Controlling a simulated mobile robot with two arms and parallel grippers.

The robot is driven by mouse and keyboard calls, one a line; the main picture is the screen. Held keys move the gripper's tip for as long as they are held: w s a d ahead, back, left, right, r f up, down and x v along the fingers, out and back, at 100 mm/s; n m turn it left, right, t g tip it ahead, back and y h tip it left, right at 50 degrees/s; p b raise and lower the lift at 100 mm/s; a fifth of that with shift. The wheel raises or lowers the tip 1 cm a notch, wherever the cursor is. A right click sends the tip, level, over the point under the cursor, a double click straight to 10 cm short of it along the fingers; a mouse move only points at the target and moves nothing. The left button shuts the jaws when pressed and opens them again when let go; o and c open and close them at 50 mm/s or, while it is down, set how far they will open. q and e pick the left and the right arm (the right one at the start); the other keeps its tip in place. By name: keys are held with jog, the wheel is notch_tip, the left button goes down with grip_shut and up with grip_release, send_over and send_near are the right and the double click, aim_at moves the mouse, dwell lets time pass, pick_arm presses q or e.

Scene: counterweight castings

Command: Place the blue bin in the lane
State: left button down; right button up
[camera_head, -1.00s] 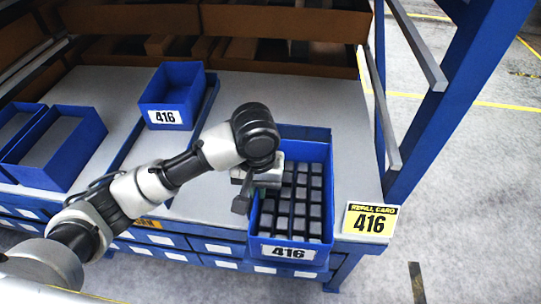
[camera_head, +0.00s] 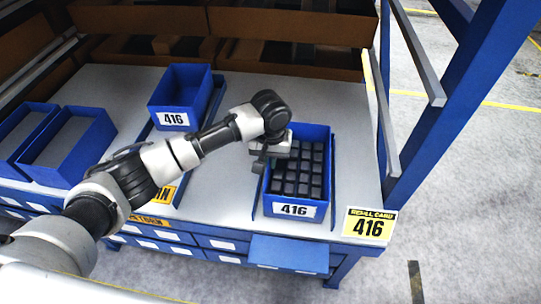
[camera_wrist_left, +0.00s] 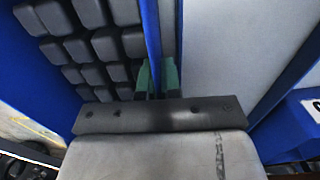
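The blue bin (camera_head: 294,210) carries a 416 label and is filled with several dark grey castings (camera_head: 298,172). It is at the right end of the grey shelf, over a lane whose thin blue side rail (camera_head: 334,190) shows beside it. My left gripper (camera_head: 262,162) is at the bin's left wall. In the left wrist view its green fingertips (camera_wrist_left: 157,76) are on both sides of the blue wall (camera_wrist_left: 151,30), shut on it, with castings to the left. Whether the bin's base touches the shelf is hidden. My right gripper is not in view.
An empty blue bin (camera_head: 181,98) labelled 416 stands in another lane to the left. Two more blue bins (camera_head: 75,145) stand at far left. A yellow refill card (camera_head: 369,224) is at the front right corner, near a blue post (camera_head: 440,95). A blue panel (camera_head: 290,253) juts out in front.

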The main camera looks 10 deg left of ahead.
pick_arm(q)
jog(key=shift+d+f, duration=0.1)
jog(key=c, duration=1.3)
grip_release()
notch_tip(320, 180, up, 8)
jog(key=shift+f+b, duration=0.2)
jog(key=shift+b, duration=0.8)
